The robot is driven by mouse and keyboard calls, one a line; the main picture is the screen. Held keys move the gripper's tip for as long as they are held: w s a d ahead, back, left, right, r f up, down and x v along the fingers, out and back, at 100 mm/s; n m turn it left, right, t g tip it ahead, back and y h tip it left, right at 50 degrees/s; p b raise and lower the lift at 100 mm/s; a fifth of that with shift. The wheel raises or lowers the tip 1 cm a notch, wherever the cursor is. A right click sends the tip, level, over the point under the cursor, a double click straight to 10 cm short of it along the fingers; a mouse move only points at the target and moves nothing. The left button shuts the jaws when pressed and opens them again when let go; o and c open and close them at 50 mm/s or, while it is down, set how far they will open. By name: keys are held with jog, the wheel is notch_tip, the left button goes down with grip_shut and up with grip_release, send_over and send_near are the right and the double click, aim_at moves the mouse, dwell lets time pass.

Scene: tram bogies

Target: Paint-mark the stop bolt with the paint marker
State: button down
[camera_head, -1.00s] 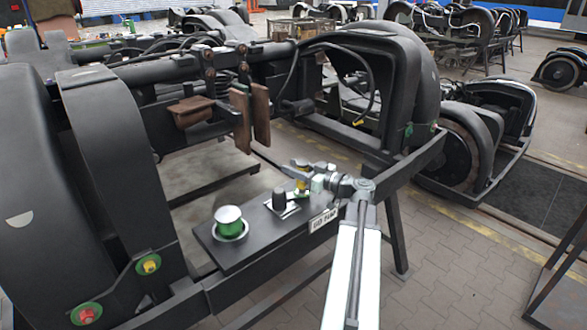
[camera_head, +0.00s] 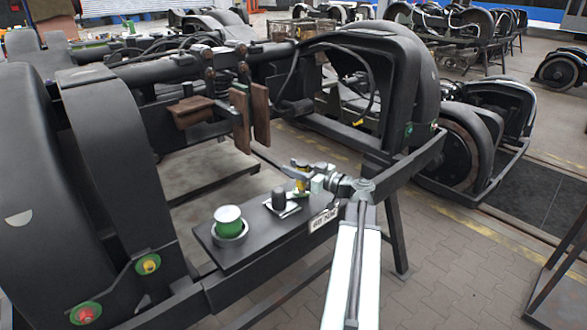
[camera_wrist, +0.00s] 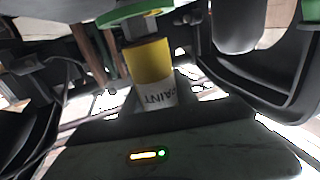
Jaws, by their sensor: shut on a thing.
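My gripper (camera_head: 297,172) is above the far right end of the dark shelf. It is shut on the paint marker, a yellow and white cylinder (camera_head: 301,185). In the wrist view the marker (camera_wrist: 152,62) fills the middle, with upside-down "PAINT" lettering and a grey end. That end overlaps a green round part (camera_wrist: 122,18) at the top edge; I cannot tell if they touch. I cannot say which bolt is the stop bolt. A yellow-centred bolt on a green disc (camera_head: 149,264) and a red-centred one (camera_head: 86,313) sit on the frame at lower left.
The dark shelf (camera_head: 262,243) holds a green pot with a white top (camera_head: 228,221) and a short black cylinder (camera_head: 279,198) on a pale base. Brown blocks (camera_head: 240,119) hang behind it. The bogie's black frame rail (camera_head: 415,158) runs to the right.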

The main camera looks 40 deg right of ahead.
dwell(0.3)
notch_tip(320, 180, up, 6)
jog(key=p, duration=0.6)
notch_tip(320, 180, up, 8)
jog(key=p, duration=0.8)
jog(key=shift+r+p, duration=0.2)
jog(key=shift+p, duration=0.1)
